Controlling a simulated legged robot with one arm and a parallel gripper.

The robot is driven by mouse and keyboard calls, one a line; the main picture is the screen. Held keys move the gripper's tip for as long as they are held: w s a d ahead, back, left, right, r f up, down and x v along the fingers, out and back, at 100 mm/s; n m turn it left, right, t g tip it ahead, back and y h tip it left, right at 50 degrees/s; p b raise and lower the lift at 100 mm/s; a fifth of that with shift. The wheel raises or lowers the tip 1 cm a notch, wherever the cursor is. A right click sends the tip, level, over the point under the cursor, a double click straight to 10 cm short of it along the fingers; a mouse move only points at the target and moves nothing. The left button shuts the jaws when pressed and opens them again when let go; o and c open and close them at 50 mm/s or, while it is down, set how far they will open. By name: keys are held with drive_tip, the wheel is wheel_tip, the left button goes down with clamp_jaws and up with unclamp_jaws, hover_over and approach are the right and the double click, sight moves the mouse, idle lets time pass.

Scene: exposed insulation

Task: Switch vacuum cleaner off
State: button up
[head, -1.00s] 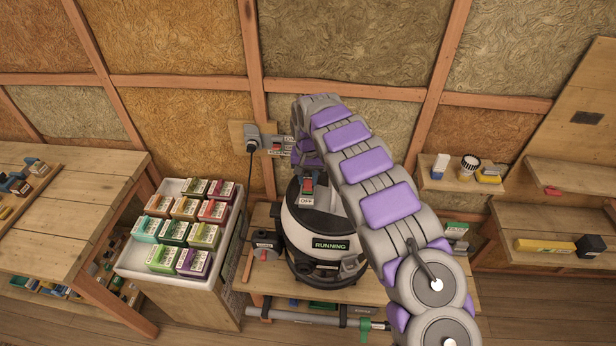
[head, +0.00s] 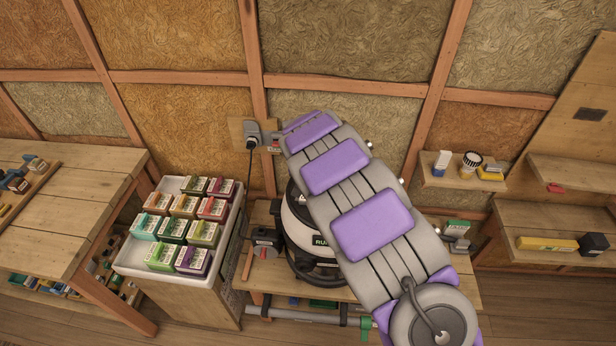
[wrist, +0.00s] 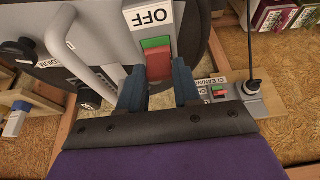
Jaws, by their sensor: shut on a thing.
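The vacuum cleaner (head: 297,226) stands on a low bench in the head view, partly hidden behind my arm. Its green sign (head: 320,241) shows only the first letters, "RU". In the wrist view, its switch (wrist: 158,62) has a green part and a red part, beside a white plate (wrist: 149,15) reading OFF. My gripper (wrist: 159,86) has its two blue-grey fingers on either side of the switch's red part and is shut on it. In the head view my arm hides the gripper and the switch.
A wall outlet (head: 264,142) with a plug and black cord is left of my arm. A tray (head: 128,262) of coloured boxes stands left of the vacuum. A small shelf (head: 455,181) is on the wall to the right.

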drive_tip(key=shift+s+f+t+b, duration=0.3)
drive_tip(key=shift+s+t+b, duration=0.4)
drive_tip(key=shift+t, duration=0.5)
drive_tip(key=shift+s+f+t+b, duration=0.15)
drive_tip(key=shift+s+t+b, duration=0.1)
drive_tip(key=shift+t+b, duration=0.45)
drive_tip(key=shift+s+f+t+b, duration=0.1)
drive_tip(key=shift+s+t+b, duration=0.15)
drive_tip(key=shift+t+b, duration=0.45)
drive_tip(key=o, duration=1.1)
drive_tip(key=shift+a, duration=0.15)
drive_tip(key=shift+c, duration=0.2)
drive_tip(key=shift+r, duration=0.1)
